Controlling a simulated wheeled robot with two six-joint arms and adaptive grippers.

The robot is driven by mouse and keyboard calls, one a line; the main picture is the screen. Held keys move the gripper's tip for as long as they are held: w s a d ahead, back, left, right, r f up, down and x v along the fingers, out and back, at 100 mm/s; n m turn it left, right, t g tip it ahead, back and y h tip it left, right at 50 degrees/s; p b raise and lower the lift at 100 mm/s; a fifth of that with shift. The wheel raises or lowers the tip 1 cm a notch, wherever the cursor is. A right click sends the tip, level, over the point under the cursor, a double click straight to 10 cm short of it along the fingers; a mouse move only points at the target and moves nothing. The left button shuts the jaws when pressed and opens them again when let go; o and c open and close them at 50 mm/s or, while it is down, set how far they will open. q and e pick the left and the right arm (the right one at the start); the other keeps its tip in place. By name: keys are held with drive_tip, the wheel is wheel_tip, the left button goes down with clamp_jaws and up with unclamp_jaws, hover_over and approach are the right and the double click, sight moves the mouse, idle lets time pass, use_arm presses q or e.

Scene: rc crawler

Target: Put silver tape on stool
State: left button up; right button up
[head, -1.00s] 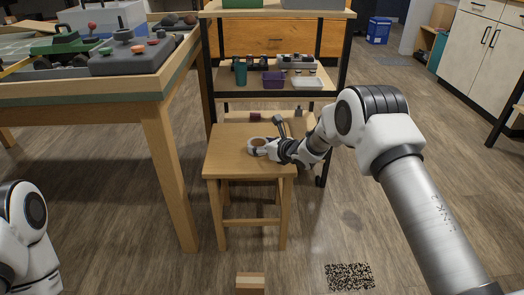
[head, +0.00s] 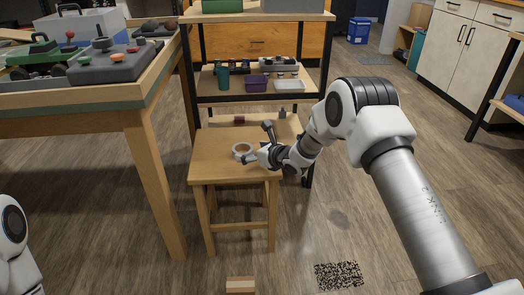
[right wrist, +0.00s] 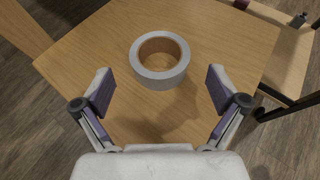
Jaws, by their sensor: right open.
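The silver tape (head: 242,149) is a roll with a tan inner core. It lies flat on the wooden stool (head: 212,168), and the roll also shows in the right wrist view (right wrist: 160,76) on the bare stool top (right wrist: 90,50). My right gripper (head: 256,157) is just beside the roll in the head view. In the right wrist view its two fingers (right wrist: 160,90) are spread wide and apart from the tape, with nothing between the pads. My left gripper is not in view; only part of my left arm shows at the lower left.
A wooden table (head: 150,97) with a grey controller (head: 110,66) and a green vehicle (head: 38,57) stands at left. Behind the stool is a shelf (head: 205,85) with a teal cup (head: 223,77) and a purple bin (head: 257,84). A wooden block (head: 240,285) lies on the floor in front.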

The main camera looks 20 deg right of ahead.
drive_tip(key=p+v, duration=0.1)
drive_tip(key=v, duration=0.4)
drive_tip(key=shift+r, duration=0.3)
drive_tip(key=s+b, duration=0.1)
drive_tip(key=s+d+b, duration=0.1)
drive_tip(key=shift+s+d+r, duration=0.1)
drive_tip(key=shift+s, duration=0.3)
drive_tip(key=shift+s+r, duration=0.2)
drive_tip(key=shift+s, duration=0.1)
drive_tip(key=shift+s+r, duration=0.15)
drive_tip(key=shift+r, duration=0.1)
